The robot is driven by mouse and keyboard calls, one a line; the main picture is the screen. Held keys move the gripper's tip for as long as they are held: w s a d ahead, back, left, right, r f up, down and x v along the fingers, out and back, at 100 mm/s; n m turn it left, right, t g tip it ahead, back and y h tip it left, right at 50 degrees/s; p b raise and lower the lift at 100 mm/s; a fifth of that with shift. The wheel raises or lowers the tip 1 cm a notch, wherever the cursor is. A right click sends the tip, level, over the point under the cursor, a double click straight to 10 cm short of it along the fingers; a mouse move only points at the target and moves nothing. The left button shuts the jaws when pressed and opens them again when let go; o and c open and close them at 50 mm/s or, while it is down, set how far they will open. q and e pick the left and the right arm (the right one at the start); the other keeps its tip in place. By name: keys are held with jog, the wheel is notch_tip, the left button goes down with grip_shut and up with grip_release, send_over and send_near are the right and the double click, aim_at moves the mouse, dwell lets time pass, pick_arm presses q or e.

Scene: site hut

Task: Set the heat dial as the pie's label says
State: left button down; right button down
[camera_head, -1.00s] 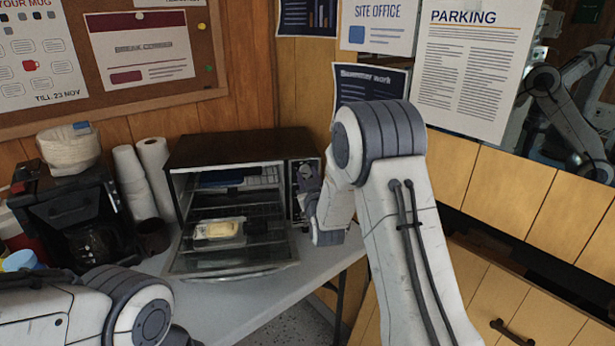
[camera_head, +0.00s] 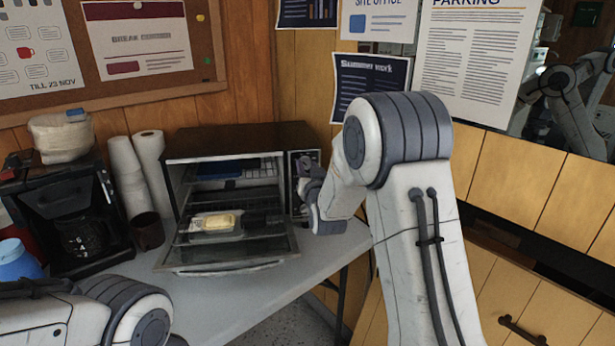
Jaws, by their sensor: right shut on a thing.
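The toaster oven (camera_head: 235,141) stands on the table with its glass door (camera_head: 230,262) folded down. A pale yellow pie (camera_head: 218,222) in a tray (camera_head: 203,236) is inside on the lower rack; no label can be read on it. My right gripper (camera_head: 303,180) is at the control panel (camera_head: 293,158) on the oven's right side, shut on a dial there. The dial is mostly hidden by the gripper, and its setting cannot be read. My left arm shows at the lower left, but its gripper is out of view.
A blue cup (camera_head: 18,262) is at the far left. The table front (camera_head: 240,295) is clear.

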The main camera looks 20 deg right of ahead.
jog(key=shift+d+m+b, duration=0.1)
jog(key=shift+m+b, duration=1.6)
jog(key=shift+m, duration=0.6)
jog(key=c, duration=0.5)
grip_release()
jog(key=shift+c, duration=0.2)
jog(key=s+a, duration=0.1)
jog(key=s, duration=0.9)
jog(key=shift+s+a+b, duration=0.25)
jog(key=shift+a+b, duration=0.05)
jog(key=shift+b, duration=0.1)
